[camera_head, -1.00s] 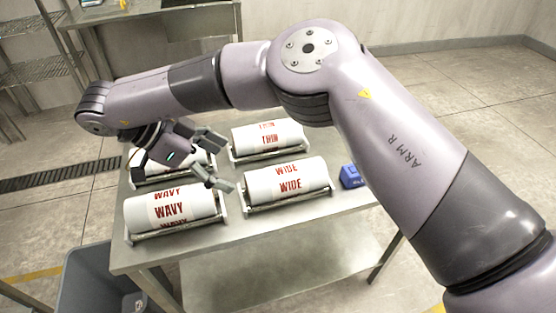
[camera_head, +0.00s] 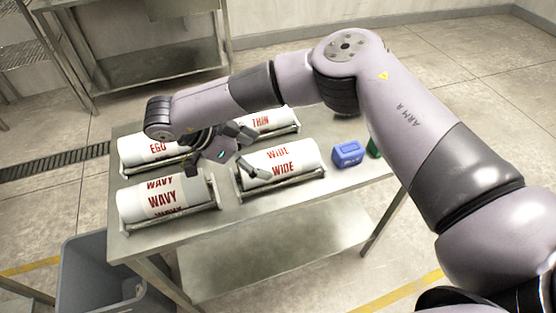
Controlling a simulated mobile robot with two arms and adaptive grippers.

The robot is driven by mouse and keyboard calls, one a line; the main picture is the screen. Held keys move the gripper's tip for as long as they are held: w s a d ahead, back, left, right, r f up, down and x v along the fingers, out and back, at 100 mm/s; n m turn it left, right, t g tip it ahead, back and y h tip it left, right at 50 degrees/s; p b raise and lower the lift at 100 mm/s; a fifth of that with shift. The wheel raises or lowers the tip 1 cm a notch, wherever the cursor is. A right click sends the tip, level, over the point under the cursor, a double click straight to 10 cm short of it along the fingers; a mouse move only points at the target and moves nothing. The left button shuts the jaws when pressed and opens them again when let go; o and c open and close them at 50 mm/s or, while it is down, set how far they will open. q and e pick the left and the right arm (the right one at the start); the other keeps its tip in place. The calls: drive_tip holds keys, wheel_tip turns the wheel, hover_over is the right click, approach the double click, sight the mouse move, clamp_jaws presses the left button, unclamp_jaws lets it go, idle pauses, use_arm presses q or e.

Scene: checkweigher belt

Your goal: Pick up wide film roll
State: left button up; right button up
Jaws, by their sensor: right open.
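The wide film roll (camera_head: 283,160) is a white cylinder with red "WIDE" print. It lies on its side in a metal cradle at the front right of the steel table's group of rolls. My right gripper (camera_head: 247,152) is open, at the left end of the wide roll. One finger reaches over that end and the other is toward the thin roll behind. I cannot tell whether a finger touches the roll. My left gripper is not in view.
The wavy roll (camera_head: 161,199), the EGO-marked roll (camera_head: 150,151) and the thin roll (camera_head: 266,121) lie in cradles close by. A blue block (camera_head: 348,153) and a green item (camera_head: 374,147) are at right.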

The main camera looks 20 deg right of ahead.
sight(274, 160)
drive_tip(key=shift+d+f, duration=0.15)
drive_tip(key=shift+d, duration=0.1)
drive_tip(key=p+x, duration=0.2)
drive_tip(key=x, duration=0.2)
drive_tip(key=shift+d, duration=0.3)
drive_tip(key=shift+d+f, duration=0.1)
drive_tip(key=shift+f, duration=0.05)
drive_tip(key=shift+c, duration=0.8)
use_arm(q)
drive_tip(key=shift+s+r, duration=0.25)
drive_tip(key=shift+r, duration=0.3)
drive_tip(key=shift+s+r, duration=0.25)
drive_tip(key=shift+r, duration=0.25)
use_arm(e)
drive_tip(key=c, duration=1.6)
